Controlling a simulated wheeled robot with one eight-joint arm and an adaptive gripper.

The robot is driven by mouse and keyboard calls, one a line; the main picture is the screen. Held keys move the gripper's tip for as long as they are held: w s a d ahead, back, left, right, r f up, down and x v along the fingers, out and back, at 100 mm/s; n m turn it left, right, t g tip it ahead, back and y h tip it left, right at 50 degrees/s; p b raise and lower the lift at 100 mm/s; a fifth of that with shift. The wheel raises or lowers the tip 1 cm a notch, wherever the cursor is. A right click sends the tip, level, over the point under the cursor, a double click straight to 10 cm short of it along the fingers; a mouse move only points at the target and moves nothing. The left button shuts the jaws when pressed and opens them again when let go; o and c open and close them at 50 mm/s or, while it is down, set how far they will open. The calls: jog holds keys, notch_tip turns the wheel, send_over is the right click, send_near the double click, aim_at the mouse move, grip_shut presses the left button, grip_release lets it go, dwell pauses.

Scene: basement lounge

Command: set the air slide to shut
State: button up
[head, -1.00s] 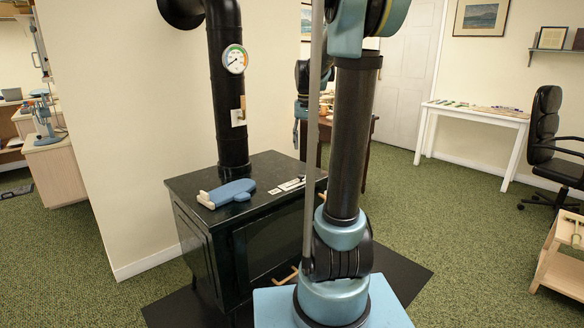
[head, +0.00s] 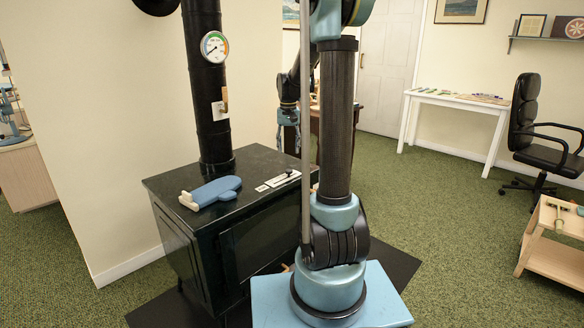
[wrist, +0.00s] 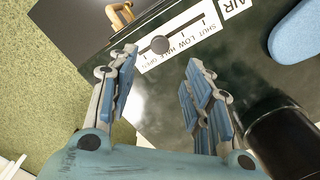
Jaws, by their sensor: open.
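The air slide's white plate (head: 283,179) lies on the black stove top, right of the blue mitt. In the wrist view the plate (wrist: 186,47) reads SHUT, LOW, HALF, OPEN, with an AIR label (wrist: 238,6) beside it. Its dark round knob (wrist: 159,45) sits at the OPEN end of the scale. My gripper (wrist: 160,60) is open and empty. Its fingers show on either side of the knob in the wrist view, apart from it. In the head view my gripper (head: 289,118) hangs above the stove, partly behind my arm.
The blue mitt (head: 212,191) lies on the stove top (head: 240,172), beside the black flue pipe (head: 206,110) with its gauge (head: 214,46). A wooden handle (wrist: 120,15) shows by the stove's edge. A white table (head: 455,98), black chair (head: 540,130) and wooden cart (head: 550,255) stand right, beyond green carpet.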

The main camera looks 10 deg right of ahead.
aim_at(289, 170)
notch_tip(289, 170, down, 9)
jog(key=shift+s+f, duration=0.1)
jog(key=shift+f, duration=0.05)
dwell(0.4)
grip_shut()
